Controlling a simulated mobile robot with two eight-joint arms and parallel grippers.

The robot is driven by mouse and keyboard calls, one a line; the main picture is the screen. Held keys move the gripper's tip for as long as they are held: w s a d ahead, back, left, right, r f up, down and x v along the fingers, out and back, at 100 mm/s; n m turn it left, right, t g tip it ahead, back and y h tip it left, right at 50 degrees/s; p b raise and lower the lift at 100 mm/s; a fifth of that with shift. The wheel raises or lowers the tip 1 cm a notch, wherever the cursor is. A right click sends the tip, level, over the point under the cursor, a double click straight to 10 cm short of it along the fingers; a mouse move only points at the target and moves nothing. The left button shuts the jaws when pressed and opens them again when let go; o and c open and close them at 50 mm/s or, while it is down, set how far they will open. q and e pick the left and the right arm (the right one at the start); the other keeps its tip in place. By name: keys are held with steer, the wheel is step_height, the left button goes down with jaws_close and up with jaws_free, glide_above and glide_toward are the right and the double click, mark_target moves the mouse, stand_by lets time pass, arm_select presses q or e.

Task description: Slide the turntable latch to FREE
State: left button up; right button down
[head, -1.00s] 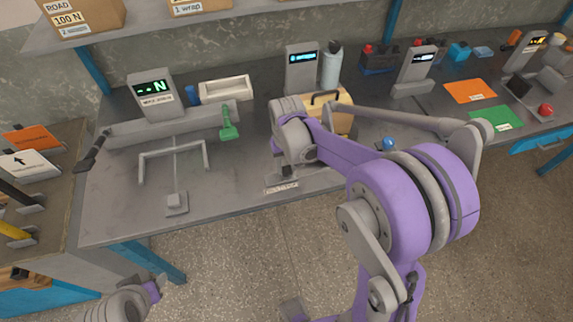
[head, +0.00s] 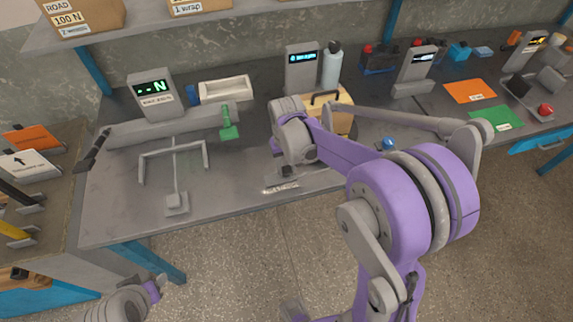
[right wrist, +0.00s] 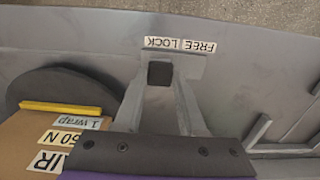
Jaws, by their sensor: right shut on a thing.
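The latch is a small dark block (right wrist: 160,73) on a grey plate (right wrist: 190,66) in the right wrist view. It stands in front of the word LOCK; the FREE label (right wrist: 199,46) is to the right. Both words appear upside down. My right gripper (right wrist: 159,82) is shut on the latch. In the head view my right gripper (head: 286,172) is low over the bench by the label strip, its fingers partly hidden by the wrist. The dark round turntable (right wrist: 45,88) is left of the gripper, with a cardboard box (right wrist: 40,135) on it.
A grey bottle (head: 331,65) and a display post (head: 301,70) stand behind the box. The bench front edge is close to the right gripper.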

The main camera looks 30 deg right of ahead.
mark_target(271, 180)
steer(key=a, duration=0.2)
steer(key=w+a, duration=0.1)
steer(key=a, duration=0.1)
steer(key=shift+w+a, duration=0.1)
steer(key=shift+a, duration=0.3)
steer(key=shift+c, duration=2.4)
jaws_free()
step_height(271, 180, up, 11)
steer(key=shift+f, duration=0.1)
